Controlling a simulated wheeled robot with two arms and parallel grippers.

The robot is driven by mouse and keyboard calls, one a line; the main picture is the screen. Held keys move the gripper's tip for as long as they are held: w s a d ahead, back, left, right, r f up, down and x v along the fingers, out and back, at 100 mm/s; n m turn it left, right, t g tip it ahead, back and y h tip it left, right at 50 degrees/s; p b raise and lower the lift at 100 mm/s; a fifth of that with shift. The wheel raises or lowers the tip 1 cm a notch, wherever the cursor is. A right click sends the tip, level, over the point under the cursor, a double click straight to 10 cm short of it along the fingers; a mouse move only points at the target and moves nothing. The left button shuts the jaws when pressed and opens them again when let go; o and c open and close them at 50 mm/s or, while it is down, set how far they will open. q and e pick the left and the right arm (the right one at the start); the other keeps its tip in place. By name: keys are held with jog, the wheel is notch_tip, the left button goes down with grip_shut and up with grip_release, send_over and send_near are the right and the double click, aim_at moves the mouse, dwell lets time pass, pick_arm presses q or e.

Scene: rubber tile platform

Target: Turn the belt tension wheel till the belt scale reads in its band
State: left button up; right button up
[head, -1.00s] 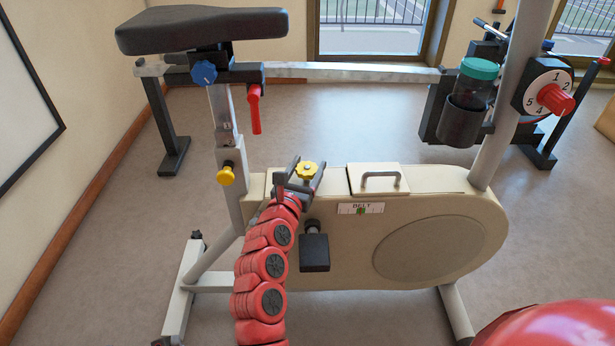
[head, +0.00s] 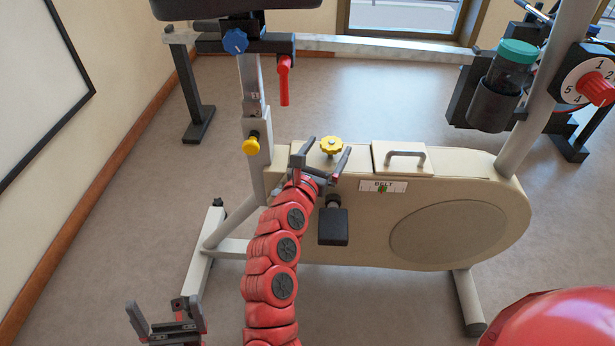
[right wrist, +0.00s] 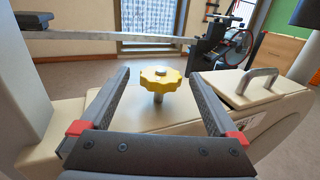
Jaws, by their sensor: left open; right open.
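The yellow lobed tension wheel (head: 331,146) stands on a short post on top of the cream bike housing. In the right wrist view the wheel (right wrist: 161,80) sits ahead, between the lines of the two fingers. My right gripper (head: 328,145) is open, its fingers either side of the wheel on the near side; I see no contact. The belt scale (head: 383,187) is a white plate marked BELT on the housing's side, with a green band near its middle; its pointer is too small to read surely. My left gripper (head: 165,312) is open and empty, low at the left.
A raised handle plate (head: 403,158) is right of the wheel. A black pedal (head: 333,226) hangs below my right gripper. A yellow knob (head: 251,146) and red lever (head: 284,80) are on the seat post. A cup holder (head: 492,105) stands at right.

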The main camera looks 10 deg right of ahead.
jog(key=p+v, duration=0.2)
jog(key=v, duration=1.2)
jog(key=shift+s+a+p, duration=0.2)
jog(key=shift+s+p, duration=0.1)
